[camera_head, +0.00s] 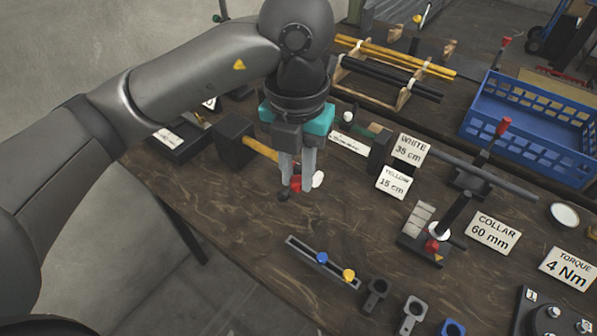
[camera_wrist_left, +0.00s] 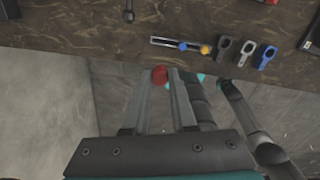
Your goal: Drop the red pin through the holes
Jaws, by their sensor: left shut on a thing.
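My left gripper (camera_head: 298,190) hangs over the left part of the table with its fingers pointing down. It is shut on the red pin (camera_head: 296,184), which shows only in part between the fingertips. In the left wrist view the pin's red end (camera_wrist_left: 159,75) is at the fingertips. A grey slotted bar (camera_head: 302,252) lies near the front edge with a blue pin (camera_head: 322,258) and a yellow pin (camera_head: 348,275) on it. To its right are a dark holed lug (camera_head: 375,295), a light grey holed lug (camera_head: 411,316) and a blue holed lug (camera_head: 452,329).
Behind are a hammer (camera_head: 236,139), label cards (camera_head: 412,149) and a rack (camera_head: 387,75) of yellow and black rods. A press (camera_head: 424,236) with a red part and a blue crate (camera_head: 528,125) stand to the right. Bare wood lies between gripper and slotted bar.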

